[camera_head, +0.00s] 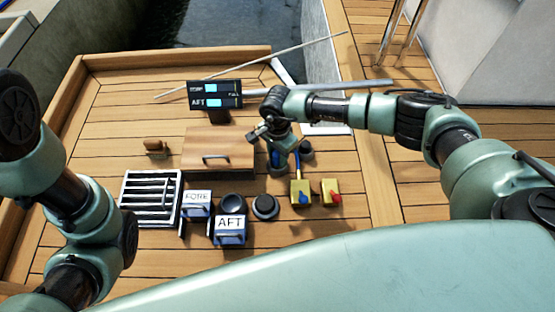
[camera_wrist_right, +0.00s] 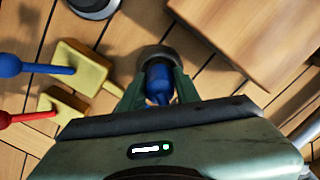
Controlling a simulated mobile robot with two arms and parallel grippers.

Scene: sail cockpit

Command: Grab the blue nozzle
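The blue nozzle (camera_wrist_right: 158,80) sits between the two fingers of my right gripper (camera_wrist_right: 158,88) in the right wrist view, with a dark round ring around its far end. The fingers lie close along both sides of it; I cannot tell whether they press on it. In the head view my right gripper (camera_head: 280,158) points down over the deck, right of the wooden hatch, with a bit of blue at its fingers. The gripper hides most of the nozzle there. Links of my left arm show at the left edge, but its gripper is out of the picture.
Yellow blocks with a blue lever (camera_head: 303,197) and a red lever (camera_head: 335,197) stand close by. A wooden hatch (camera_head: 228,140), a white grate (camera_head: 150,200), FORE and AFT boxes (camera_head: 230,224), and dark round knobs (camera_head: 265,206) lie left. A display panel (camera_head: 216,94) stands behind.

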